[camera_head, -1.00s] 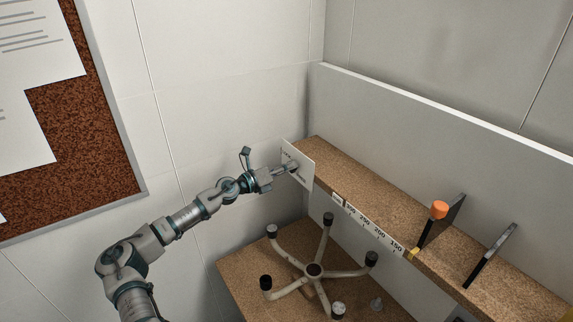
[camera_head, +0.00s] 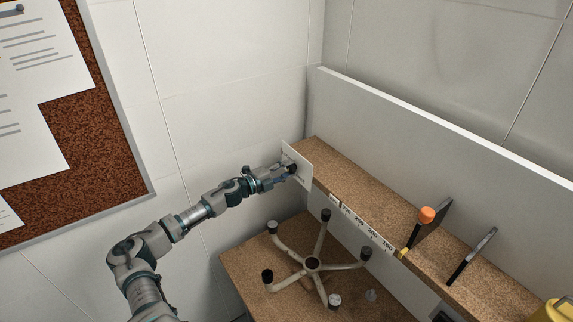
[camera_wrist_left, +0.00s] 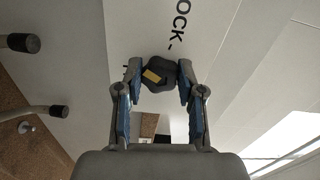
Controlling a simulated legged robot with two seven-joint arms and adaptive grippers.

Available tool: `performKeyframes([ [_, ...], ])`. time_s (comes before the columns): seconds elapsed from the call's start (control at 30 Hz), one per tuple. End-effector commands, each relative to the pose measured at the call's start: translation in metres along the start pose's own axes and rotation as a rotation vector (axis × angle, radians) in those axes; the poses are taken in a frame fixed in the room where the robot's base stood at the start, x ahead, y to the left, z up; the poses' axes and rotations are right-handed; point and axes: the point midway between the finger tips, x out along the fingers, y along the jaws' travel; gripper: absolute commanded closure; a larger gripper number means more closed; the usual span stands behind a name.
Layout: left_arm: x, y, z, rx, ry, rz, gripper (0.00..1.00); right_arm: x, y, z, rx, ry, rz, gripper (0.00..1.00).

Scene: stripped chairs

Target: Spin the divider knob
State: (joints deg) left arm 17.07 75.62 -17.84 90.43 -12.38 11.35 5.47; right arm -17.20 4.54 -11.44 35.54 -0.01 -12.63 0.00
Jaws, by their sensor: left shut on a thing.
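The divider knob (camera_wrist_left: 160,75) is a dark, many-sided knob with a yellow mark, on a white panel (camera_wrist_left: 145,30) with black lettering that reads partly "OCK-". The panel (camera_head: 299,165) stands upright at the left end of the cork-topped shelf in the head view. My left gripper (camera_head: 290,171) reaches it from the left. In the left wrist view my left gripper (camera_wrist_left: 160,84) has one blue-padded finger on each side of the knob and is shut on it. The knob (camera_head: 293,169) is small and partly covered by the fingers in the head view. My right gripper is not in view.
Below the shelf, an upturned chair base (camera_head: 312,263) with several black-tipped legs lies on a cork surface. A corkboard (camera_head: 95,150) hangs at left; a yellow object (camera_head: 555,310) shows lower right.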

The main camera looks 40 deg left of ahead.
Motion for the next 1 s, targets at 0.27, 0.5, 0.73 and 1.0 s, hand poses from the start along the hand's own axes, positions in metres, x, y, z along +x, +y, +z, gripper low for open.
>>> performKeyframes([
  [0.27,0.0,-0.004,0.002,-0.263,-0.008,-0.002,0.97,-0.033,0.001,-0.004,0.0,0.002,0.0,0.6],
  [0.5,0.0,-0.002,0.001,-0.485,-0.007,-0.002,0.97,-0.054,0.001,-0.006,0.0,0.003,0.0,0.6],
  [0.73,0.0,0.002,0.001,-0.663,-0.007,-0.001,0.97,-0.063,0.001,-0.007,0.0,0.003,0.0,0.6],
  [1.0,0.0,0.004,0.0,-0.8,-0.006,0.0,0.97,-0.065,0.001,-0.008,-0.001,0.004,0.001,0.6],
])
